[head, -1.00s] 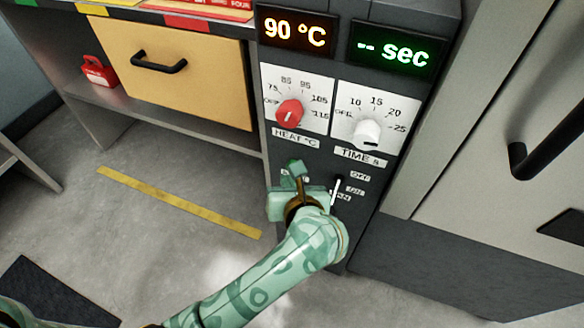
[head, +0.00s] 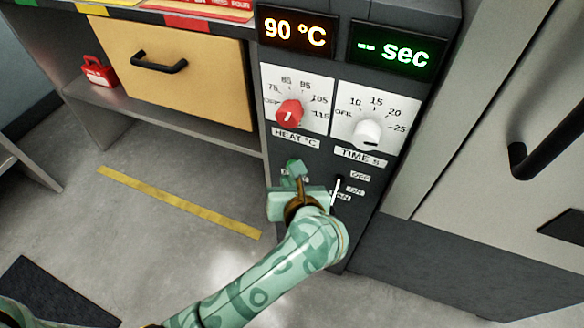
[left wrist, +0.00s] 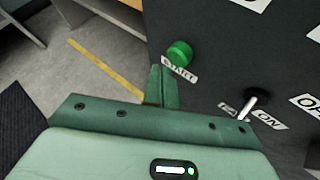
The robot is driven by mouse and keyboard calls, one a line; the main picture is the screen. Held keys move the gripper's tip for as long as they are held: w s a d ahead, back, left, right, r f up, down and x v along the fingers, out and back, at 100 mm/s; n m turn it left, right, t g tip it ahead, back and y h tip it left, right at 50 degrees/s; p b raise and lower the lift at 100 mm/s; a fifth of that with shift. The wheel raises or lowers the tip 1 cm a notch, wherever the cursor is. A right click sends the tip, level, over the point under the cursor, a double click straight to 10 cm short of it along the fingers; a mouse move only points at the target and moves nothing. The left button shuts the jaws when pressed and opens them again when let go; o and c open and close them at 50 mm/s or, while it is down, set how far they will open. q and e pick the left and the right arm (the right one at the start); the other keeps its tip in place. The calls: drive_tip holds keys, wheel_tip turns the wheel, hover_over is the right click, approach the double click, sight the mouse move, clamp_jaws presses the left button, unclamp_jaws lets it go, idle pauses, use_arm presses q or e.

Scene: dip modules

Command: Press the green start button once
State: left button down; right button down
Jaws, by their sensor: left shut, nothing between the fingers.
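The green start button (left wrist: 180,53) shows in the left wrist view on the dark panel (left wrist: 215,60), above a white START label (left wrist: 179,69). My left gripper (left wrist: 163,88) is shut and empty, its fingertips just below and left of the button and label in that view. I cannot tell whether the fingertips touch the panel. My right gripper is not in view.
A red heat knob (head: 289,113), a white time knob (head: 367,132) and a lever switch (head: 338,190) are on the panel near my gripper. Displays read 90 °C (head: 296,31) and dashes with sec (head: 393,52). A yellow drawer (head: 175,75) is to the left.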

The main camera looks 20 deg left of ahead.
use_arm(q)
drive_tip(key=shift+w, duration=0.15)
idle(0.4)
drive_tip(key=shift+w, duration=0.25)
drive_tip(key=shift+w+b, duration=0.35)
drive_tip(key=shift+w, duration=0.25)
idle(0.8)
drive_tip(key=shift+s, duration=0.1)
drive_tip(key=shift+s+p, duration=0.35)
drive_tip(key=shift+s, duration=0.6)
